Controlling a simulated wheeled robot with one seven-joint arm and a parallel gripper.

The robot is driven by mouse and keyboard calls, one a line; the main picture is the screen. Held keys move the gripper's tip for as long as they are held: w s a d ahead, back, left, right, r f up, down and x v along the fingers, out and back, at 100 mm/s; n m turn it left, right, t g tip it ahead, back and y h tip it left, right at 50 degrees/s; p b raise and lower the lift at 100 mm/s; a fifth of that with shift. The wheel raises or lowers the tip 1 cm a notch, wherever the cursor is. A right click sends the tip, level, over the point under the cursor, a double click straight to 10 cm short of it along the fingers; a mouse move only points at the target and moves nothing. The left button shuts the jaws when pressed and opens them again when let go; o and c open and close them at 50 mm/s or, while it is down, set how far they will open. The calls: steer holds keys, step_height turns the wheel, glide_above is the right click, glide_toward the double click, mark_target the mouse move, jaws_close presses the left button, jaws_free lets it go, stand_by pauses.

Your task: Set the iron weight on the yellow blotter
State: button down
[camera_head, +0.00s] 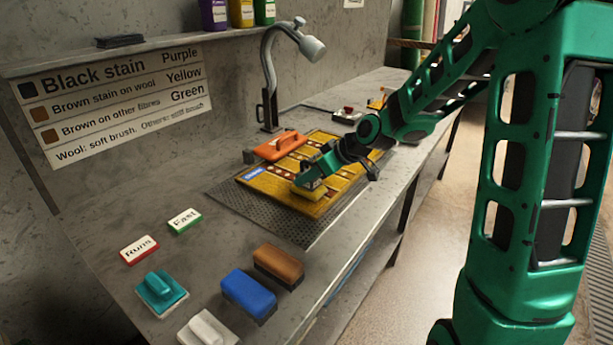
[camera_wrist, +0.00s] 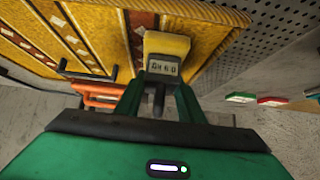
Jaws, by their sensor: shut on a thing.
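The yellow blotter (camera_head: 303,193) is a small yellow pad on the near edge of the patterned yellow rug (camera_head: 280,190). It also shows in the wrist view (camera_wrist: 168,44). The iron weight (camera_wrist: 163,67) is a small grey block with raised lettering and a thin dark stem. My gripper (camera_wrist: 158,97) is shut on the stem. In the head view my gripper (camera_head: 318,174) is low over the blotter and mostly hides the weight. The weight lines up with the blotter; I cannot tell whether they touch.
An orange handled tool (camera_head: 281,146) lies at the rug's far left side. The rug rests on a perforated grey mat (camera_head: 234,196). Blue (camera_head: 249,290), brown (camera_head: 279,264) and teal (camera_head: 160,290) brushes sit at the front.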

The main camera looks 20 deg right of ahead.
steer(key=c, duration=1.2)
jaws_free()
steer(key=shift+r, duration=0.1)
steer(key=shift+o, duration=0.5)
steer(key=v, duration=1)
steer(key=shift+s+d, duration=0.2)
steer(key=shift+r, duration=0.25)
steer(key=shift+r, duration=0.9)
